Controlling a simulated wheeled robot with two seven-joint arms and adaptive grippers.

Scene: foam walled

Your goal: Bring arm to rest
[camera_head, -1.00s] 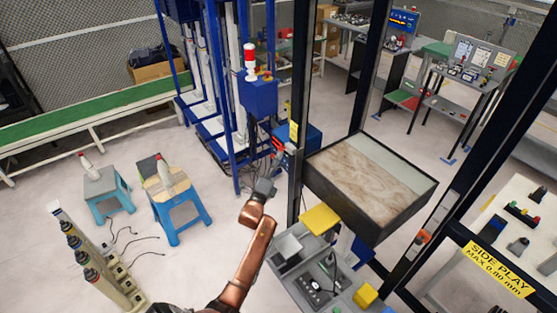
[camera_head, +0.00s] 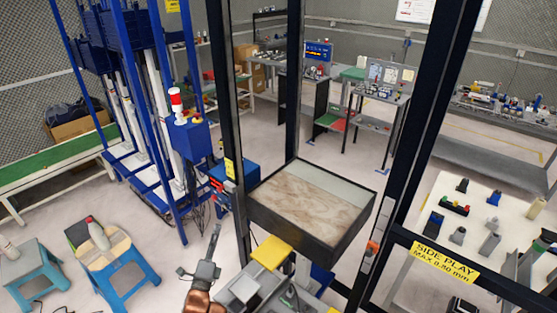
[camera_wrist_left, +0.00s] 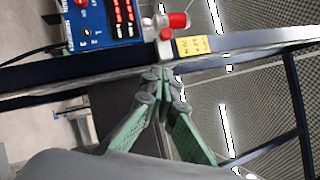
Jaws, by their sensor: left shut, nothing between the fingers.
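My left gripper (camera_head: 216,232) is at the bottom middle of the head view, on the end of my copper-coloured arm. It points away from me, left of the yellow block and in front of a black upright post. In the left wrist view its green-padded fingers (camera_wrist_left: 162,75) come together at the tips with nothing between them. A dark frame beam lies beyond the tips there; contact with it cannot be told. My right gripper is in neither view.
A black-rimmed tray with a wood-like surface (camera_head: 310,203) stands between dark posts, right of my gripper. A grey workstation with a yellow block (camera_head: 272,252) is below it. A blue stool (camera_head: 122,277) is at left. Open floor lies between stool and post (camera_head: 175,260).

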